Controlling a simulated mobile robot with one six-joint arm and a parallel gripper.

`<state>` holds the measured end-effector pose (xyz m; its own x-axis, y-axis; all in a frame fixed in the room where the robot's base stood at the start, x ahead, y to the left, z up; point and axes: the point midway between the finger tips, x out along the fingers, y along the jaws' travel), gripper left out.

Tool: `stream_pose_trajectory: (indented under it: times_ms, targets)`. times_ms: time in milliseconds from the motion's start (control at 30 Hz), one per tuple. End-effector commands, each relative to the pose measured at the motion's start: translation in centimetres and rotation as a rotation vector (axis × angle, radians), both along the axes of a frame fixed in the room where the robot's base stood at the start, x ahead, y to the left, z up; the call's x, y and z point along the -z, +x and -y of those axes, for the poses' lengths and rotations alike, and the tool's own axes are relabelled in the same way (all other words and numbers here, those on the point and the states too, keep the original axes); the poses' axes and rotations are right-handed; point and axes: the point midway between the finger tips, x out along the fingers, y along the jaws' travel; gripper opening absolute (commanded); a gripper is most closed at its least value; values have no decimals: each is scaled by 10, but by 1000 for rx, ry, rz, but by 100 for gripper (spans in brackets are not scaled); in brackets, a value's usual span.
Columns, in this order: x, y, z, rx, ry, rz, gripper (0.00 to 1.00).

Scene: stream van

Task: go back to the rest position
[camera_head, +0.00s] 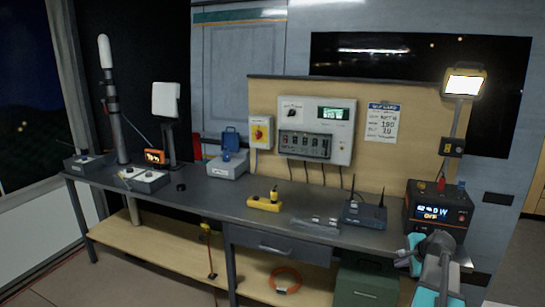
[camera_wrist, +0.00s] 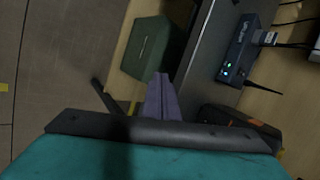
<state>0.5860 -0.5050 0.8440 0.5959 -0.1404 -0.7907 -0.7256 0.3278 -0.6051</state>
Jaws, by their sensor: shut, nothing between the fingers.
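My arm shows at the lower right of the head view, in front of the right end of the workbench (camera_head: 225,201). In the wrist view my gripper (camera_wrist: 159,92) has its fingers together with nothing between them. It is apart from the bench and its objects. The fingertips cannot be made out clearly in the head view, where my teal and grey arm parts overlap.
The power station (camera_head: 437,213) stands close behind my arm, and the router (camera_head: 364,214) is left of it. A green box (camera_head: 366,283) sits below, also in the wrist view (camera_wrist: 150,47). A yellow power strip (camera_head: 264,204) lies mid-bench. Floor at the left front is clear.

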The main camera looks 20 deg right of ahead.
Motion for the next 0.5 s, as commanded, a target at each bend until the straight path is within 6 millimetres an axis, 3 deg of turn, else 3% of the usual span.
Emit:
stream_pose_trajectory:
  times_ms: [33, 200, 500]
  targets:
    - [17, 11, -21, -31, 15, -18, 0]
    - [68, 35, -83, -121, 57, -77, 0]
    - [157, 51, -198, -303, 103, -205, 0]
